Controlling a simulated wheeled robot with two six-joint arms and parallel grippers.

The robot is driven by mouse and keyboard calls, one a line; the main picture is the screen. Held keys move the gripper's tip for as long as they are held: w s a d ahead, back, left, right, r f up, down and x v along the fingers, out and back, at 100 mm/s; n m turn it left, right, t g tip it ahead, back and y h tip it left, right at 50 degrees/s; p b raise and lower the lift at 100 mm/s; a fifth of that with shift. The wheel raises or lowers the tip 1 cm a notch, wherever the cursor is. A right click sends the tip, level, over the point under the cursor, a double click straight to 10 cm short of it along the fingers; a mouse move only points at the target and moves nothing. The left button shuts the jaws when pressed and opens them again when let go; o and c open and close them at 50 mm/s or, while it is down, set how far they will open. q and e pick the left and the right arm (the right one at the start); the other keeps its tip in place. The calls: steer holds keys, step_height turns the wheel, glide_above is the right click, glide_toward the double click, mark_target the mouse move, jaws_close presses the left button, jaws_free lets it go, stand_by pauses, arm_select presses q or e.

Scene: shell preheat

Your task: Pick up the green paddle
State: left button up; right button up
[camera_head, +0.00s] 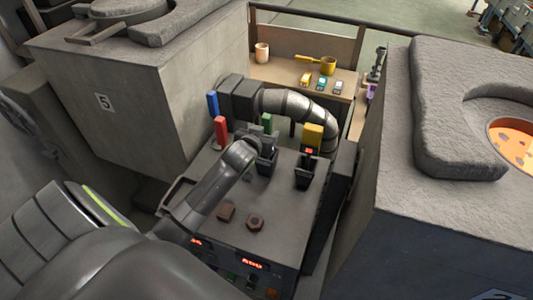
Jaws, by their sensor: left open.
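The green paddle (266,121) stands upright on the dark control console (283,222), near the middle of the camera_head view. My left arm reaches in from the lower left. My left gripper (267,152) is open, close to the green paddle and just below it in the picture. Its fingers are dark and small here, so I cannot tell whether they touch the paddle. The paddle's lower part is hidden. My right gripper is not in view.
A blue paddle (212,103) and a red paddle (221,130) stand to the left, a yellow paddle (312,137) to the right. A curved pipe (290,104) runs behind. Large furnace blocks flank both sides.

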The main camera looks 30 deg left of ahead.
arm_select(q)
steer(key=shift+p+x, duration=0.35)
steer(key=shift+x, duration=1.5)
steer(key=c, duration=1)
steer(key=shift+r, duration=0.1)
steer(key=shift+c, duration=0.3)
steer(key=shift+r, duration=0.1)
